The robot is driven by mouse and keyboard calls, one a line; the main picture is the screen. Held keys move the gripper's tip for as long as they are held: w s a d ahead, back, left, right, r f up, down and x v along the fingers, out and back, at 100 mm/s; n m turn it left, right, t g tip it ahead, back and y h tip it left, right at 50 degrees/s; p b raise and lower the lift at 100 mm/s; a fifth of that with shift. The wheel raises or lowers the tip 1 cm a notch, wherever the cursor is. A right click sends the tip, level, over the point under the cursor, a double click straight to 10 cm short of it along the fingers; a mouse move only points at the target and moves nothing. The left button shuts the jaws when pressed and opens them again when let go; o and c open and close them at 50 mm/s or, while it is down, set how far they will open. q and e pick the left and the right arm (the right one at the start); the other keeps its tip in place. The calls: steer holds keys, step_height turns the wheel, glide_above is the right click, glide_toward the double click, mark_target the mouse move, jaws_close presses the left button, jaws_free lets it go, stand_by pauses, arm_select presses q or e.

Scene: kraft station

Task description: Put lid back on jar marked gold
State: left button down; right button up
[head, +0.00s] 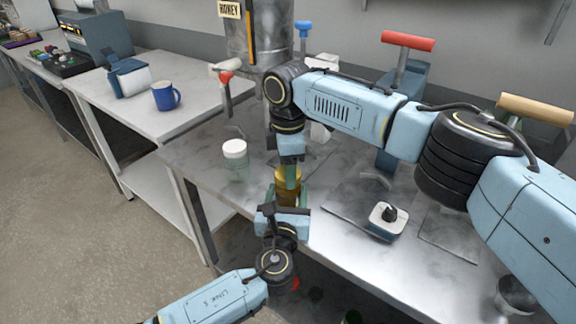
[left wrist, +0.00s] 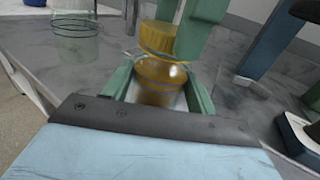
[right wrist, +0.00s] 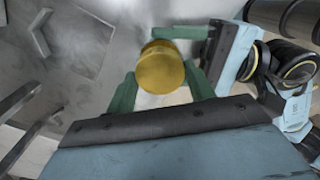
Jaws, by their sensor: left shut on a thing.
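The jar with amber contents (left wrist: 158,82) stands between the green fingers of my left gripper (head: 285,205), which is shut on it. The gold lid (left wrist: 160,40) is at the jar's mouth and looks slightly tilted. I cannot tell whether it rests on the rim or is just above it. It also shows in the right wrist view (right wrist: 161,68), between the fingers of my right gripper (right wrist: 161,85). Those fingers are close against the lid's sides, and whether they grip it is unclear. In the head view my right gripper (head: 290,172) reaches down over the jar.
A clear jar with a white lid (head: 235,160) stands to the left on the grey table (head: 215,135). A small white device with a dark knob (head: 387,217) is at right. A blue mug (head: 165,96) is on the far-left table. A large metal HONEY tank (head: 262,40) stands behind.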

steer(key=c, duration=0.4)
steer(key=m, duration=1.1)
steer(key=o, duration=1.2)
steer(key=shift+c, duration=0.2)
steer(key=shift+r, duration=0.1)
step_height(320, 180, up, 12)
